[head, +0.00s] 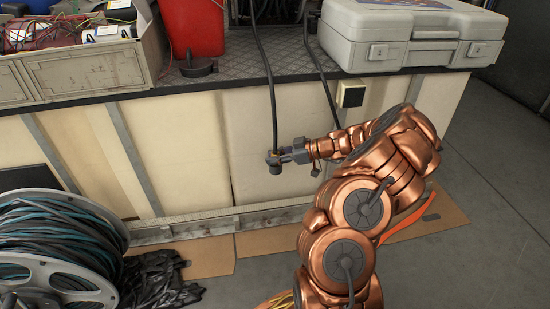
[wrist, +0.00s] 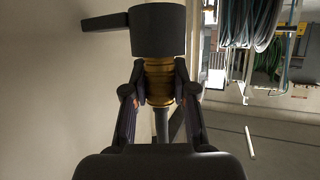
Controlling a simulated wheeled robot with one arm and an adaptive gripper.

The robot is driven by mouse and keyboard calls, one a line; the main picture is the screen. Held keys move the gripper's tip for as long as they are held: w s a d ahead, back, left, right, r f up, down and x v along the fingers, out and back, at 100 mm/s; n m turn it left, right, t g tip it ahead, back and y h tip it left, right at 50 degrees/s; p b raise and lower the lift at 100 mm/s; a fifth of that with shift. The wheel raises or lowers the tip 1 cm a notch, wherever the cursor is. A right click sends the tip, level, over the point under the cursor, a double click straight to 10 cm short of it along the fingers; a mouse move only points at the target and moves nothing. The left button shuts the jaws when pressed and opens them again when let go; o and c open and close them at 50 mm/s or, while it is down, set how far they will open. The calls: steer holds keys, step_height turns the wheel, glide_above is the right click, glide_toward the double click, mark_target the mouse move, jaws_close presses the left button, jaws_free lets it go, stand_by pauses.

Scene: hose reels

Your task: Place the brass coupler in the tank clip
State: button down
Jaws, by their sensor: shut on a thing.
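The brass coupler (wrist: 158,82) is a ribbed, gold-coloured piece between the two fingers of my gripper (wrist: 160,95) in the wrist view. My gripper is shut on it. A dark cylinder (wrist: 158,31) with a short bar out to the left sits against the coupler's far end; I cannot tell whether it is the tank clip or part of the coupler. In the head view my gripper (head: 284,156) is in front of the pale cabinet side, at the lower end of a dark hose (head: 268,85). The coupler is mostly hidden there. I cannot single out the tank clip.
A counter (head: 235,70) carries a red bucket (head: 192,25), a grey case (head: 400,38) and a bin (head: 90,68) of parts. A hose reel (head: 60,245) and black plastic (head: 158,280) are at lower left. Cardboard (head: 270,241) lies on the floor.

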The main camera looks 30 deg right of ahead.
steer(key=shift+f, duration=0.15)
steer(key=c, duration=0.9)
jaws_free()
steer(key=shift+c, duration=0.2)
